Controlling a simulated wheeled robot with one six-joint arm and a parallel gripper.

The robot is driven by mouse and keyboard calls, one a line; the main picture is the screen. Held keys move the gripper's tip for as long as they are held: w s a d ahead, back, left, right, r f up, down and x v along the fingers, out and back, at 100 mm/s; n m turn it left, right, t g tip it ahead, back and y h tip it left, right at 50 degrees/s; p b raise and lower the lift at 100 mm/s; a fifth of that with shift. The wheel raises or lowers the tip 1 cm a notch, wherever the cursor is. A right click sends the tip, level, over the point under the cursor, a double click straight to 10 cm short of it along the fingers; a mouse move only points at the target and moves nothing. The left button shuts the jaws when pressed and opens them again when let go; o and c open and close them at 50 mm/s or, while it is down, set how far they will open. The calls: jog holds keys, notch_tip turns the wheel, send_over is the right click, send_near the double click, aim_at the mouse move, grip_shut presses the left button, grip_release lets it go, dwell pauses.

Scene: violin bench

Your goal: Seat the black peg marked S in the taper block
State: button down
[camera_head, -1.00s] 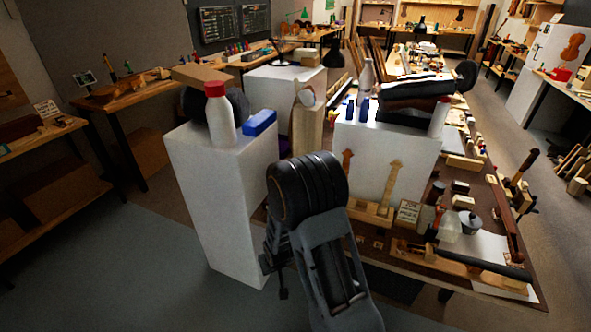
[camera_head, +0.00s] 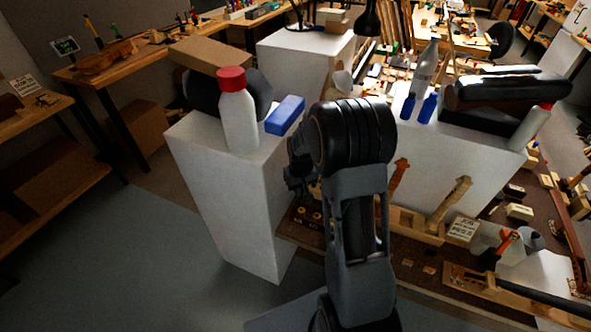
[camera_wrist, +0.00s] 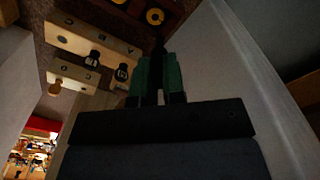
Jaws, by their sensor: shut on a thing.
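In the wrist view my gripper (camera_wrist: 157,78) has green fingertips, nearly together, shut on a thin dark piece (camera_wrist: 159,46) that sticks out past the tips. This looks like the black peg; no S can be read on it. A pale wooden block (camera_wrist: 84,38) with marked holes lies to the left of the fingertips, apart from them. Two dark round-headed pegs (camera_wrist: 122,72) show at its near side. A dark brown block (camera_wrist: 172,8) with yellow rings is beyond the fingertips. I cannot tell for certain which block is the taper block. In the head view my arm hides the fingertips.
A tall white pedestal (camera_head: 225,195) with a red-capped bottle (camera_head: 239,118) and a blue box (camera_head: 285,115) stands left of my arm. A white block (camera_head: 455,165) and a wooden stand (camera_head: 415,222) are to the right. Grey floor at left is clear.

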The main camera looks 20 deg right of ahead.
jog(key=shift+w+d+r, duration=0.4)
jog(key=shift+r, duration=0.3)
jog(key=shift+s, duration=0.1)
jog(key=b, duration=0.4)
send_over(301, 213)
jog(key=w, duration=0.1)
jog(key=shift+w+d+f, duration=0.1)
jog(key=shift+d+f, duration=0.05)
jog(key=shift+f, duration=1.3)
jog(key=shift+w+d+f, duration=0.1)
jog(key=shift+d+f, duration=0.05)
jog(key=shift+f, duration=1.3)
jog(key=shift+f+b, duration=2.15)
jog(key=shift+f, duration=0.35)
jog(key=c, duration=1.1)
grip_release()
jog(key=shift+r, duration=0.1)
